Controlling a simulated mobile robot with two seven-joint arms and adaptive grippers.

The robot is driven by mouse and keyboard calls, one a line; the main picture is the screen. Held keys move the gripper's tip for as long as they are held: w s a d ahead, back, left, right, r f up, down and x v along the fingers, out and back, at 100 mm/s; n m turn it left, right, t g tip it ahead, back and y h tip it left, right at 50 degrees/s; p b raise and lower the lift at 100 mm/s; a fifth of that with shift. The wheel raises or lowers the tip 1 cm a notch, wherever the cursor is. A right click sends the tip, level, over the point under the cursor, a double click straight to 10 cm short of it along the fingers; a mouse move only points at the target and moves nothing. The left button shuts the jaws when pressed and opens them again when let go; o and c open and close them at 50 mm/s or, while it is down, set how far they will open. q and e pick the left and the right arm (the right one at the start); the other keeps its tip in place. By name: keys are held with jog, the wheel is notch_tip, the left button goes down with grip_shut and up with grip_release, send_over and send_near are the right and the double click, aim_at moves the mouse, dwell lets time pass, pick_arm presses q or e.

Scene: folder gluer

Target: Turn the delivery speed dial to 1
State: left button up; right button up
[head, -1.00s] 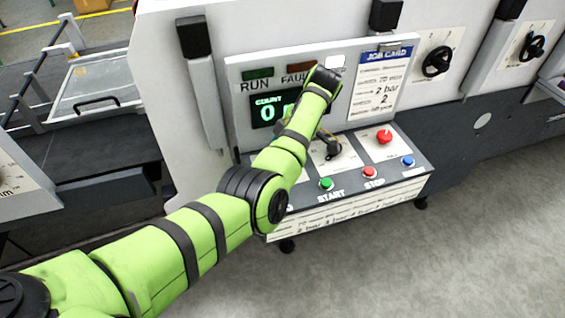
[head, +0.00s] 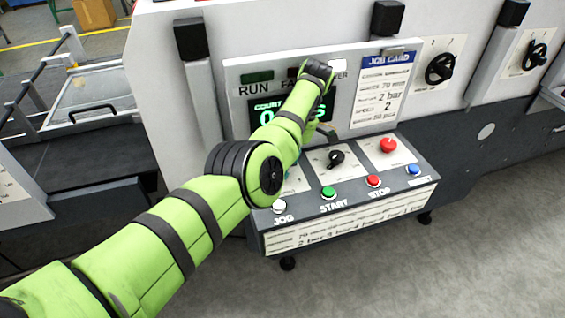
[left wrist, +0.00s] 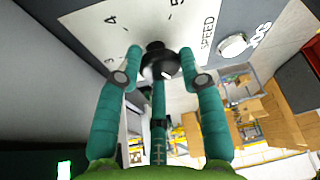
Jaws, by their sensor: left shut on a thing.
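In the left wrist view, the black speed dial (left wrist: 158,62) sits on a white plate (left wrist: 90,35) marked SPEED, with 3, 4 and 5 readable. A small pale mark shows on the knob's lower edge; I cannot tell which number it points to. My left gripper (left wrist: 160,72) is shut on the dial, with its teal fingers around the knob. In the head view my left arm hides this dial and most of the gripper. My right gripper is not in view.
The console has a JOG button (head: 279,207), green START (head: 328,192), red STOP (head: 374,180), a blue button (head: 413,169), another black dial (head: 336,158) and a red mushroom button (head: 388,146). A count display and job card (head: 382,88) stand behind. Floor in front is clear.

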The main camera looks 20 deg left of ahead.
pick_arm(q)
jog(key=shift+a, duration=0.15)
jog(key=o, duration=1.2)
jog(key=shift+s, duration=0.1)
jog(key=shift+c, duration=0.2)
jog(key=shift+r, duration=1.3)
notch_tip(320, 180, up, 8)
jog(key=shift+f, duration=0.25)
jog(key=shift+a, duration=0.1)
